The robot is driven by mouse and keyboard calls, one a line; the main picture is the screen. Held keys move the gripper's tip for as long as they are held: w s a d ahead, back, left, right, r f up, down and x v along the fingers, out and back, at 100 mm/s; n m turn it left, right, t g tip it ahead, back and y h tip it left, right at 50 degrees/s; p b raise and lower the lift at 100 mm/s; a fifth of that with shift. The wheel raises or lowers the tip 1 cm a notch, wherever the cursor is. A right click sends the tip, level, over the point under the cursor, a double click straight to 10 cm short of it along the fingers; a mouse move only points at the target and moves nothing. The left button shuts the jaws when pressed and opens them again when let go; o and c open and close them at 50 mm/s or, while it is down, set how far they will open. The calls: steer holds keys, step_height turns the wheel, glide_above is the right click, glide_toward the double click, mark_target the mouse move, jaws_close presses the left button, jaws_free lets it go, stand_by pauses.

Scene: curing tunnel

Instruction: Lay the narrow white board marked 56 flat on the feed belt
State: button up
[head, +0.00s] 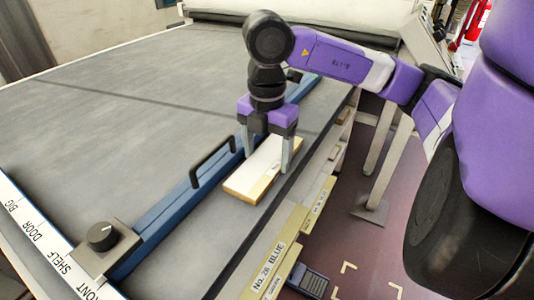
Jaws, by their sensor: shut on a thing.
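The narrow white board (250,187) has a white top and pale wood edges. It is level and lies over the narrow grey strip between the blue rail and the near edge of the feed belt (130,110). My gripper (266,162) points down and is shut on the board across its width, one finger on each side. I cannot tell whether the board touches the surface or sits just above it. No number is readable on it; my gripper hides part of its top.
A blue rail (160,221) with a black handle (212,160) runs along the board's left side. A black knob (102,237) is at the rail's front end. Labelled shelf slots (272,272) are below the near edge. The wide grey surface beyond the rail is clear.

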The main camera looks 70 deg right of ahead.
mark_target(267, 159)
steer(key=o, duration=1.2)
step_height(267, 159, up, 12)
steer(key=shift+r+p, duration=0.1)
steer(key=shift+p, duration=0.6)
